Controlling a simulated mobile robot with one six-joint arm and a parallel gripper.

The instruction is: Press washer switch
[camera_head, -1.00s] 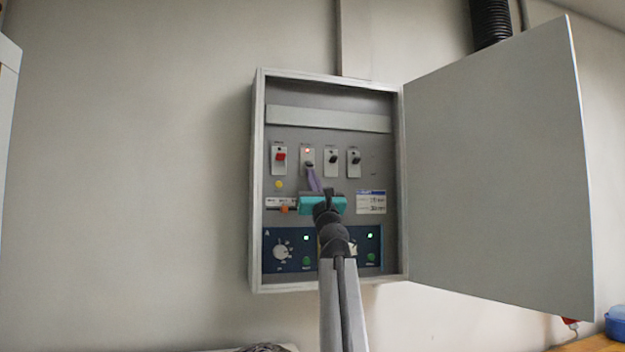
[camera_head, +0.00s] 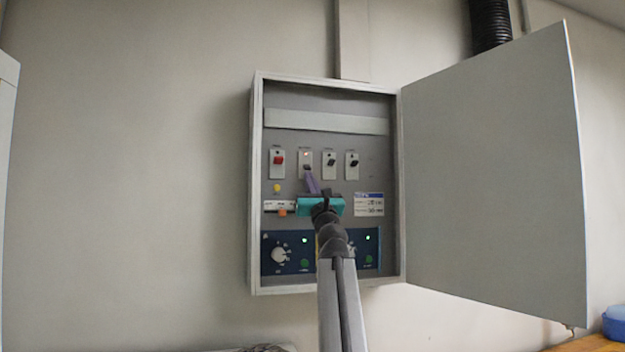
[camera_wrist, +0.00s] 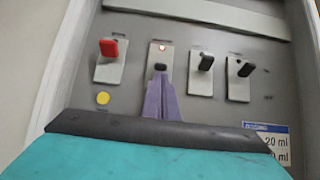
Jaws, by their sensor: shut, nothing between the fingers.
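A grey switch plate (camera_head: 306,171), second from left in the open wall box, has a lit reddish lamp (camera_head: 306,154) above a small dark switch (camera_wrist: 160,67). The labels are too small to read, so I cannot tell which switch is the washer's. My gripper (camera_head: 311,184) is shut and empty, its purple fingers pointing up at this plate. In the wrist view its fingertips (camera_wrist: 160,80) are just below the dark switch, covering the plate's lower part. I cannot tell whether they touch the plate.
A red switch (camera_wrist: 108,48) is to the left; two black switches (camera_wrist: 206,62) (camera_wrist: 245,68) are to the right. A yellow button (camera_head: 277,188) and a blue panel (camera_head: 292,265) with a dial sit lower. The box's door (camera_head: 495,170) stands open to the right.

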